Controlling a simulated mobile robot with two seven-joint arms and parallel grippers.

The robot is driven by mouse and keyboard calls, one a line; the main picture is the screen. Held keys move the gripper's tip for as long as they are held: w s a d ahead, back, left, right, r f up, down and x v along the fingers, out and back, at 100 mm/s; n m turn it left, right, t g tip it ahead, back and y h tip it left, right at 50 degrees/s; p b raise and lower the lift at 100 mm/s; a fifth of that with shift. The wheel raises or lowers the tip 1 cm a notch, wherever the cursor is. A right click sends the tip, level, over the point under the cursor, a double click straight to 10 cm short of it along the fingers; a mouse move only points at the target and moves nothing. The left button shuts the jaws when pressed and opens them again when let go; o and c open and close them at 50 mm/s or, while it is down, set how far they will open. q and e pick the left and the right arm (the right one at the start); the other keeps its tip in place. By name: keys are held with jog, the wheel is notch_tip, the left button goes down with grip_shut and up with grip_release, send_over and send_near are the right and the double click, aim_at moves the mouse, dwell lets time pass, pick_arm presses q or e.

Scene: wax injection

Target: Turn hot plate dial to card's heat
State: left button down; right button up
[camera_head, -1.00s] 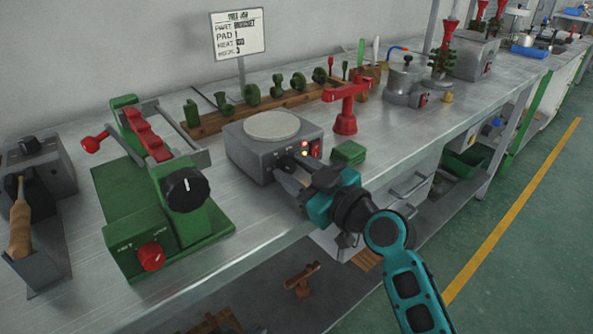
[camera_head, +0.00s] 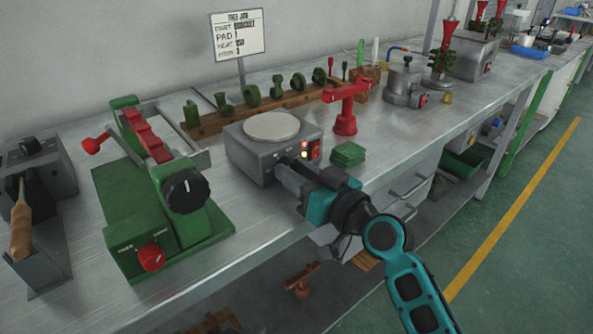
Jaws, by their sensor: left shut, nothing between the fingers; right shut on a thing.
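The hot plate (camera_head: 252,158) is a grey box with a pale round top on the bench, with lit lamps and a red switch on its front. My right gripper (camera_head: 286,167) is at the hot plate's front, its fingers shut on the dial, which they mostly hide. The dial's setting cannot be read. The white card (camera_head: 238,36) stands on a post behind the hot plate. I cannot make out my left gripper.
A green press (camera_head: 165,210) with black and red knobs stands left of the hot plate. A green block stack (camera_head: 348,153) and a red stand (camera_head: 345,115) are to its right. A wooden rack (camera_head: 215,122) of green pieces lies behind. The bench's front edge runs below my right gripper.

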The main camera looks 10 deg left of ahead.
jog(key=shift+m, duration=0.3)
jog(key=o, duration=1.1)
jog(key=shift+c, duration=0.2)
jog(key=v, duration=1.3)
jog(key=shift+a, duration=0.1)
jog(key=shift+c, duration=0.3)
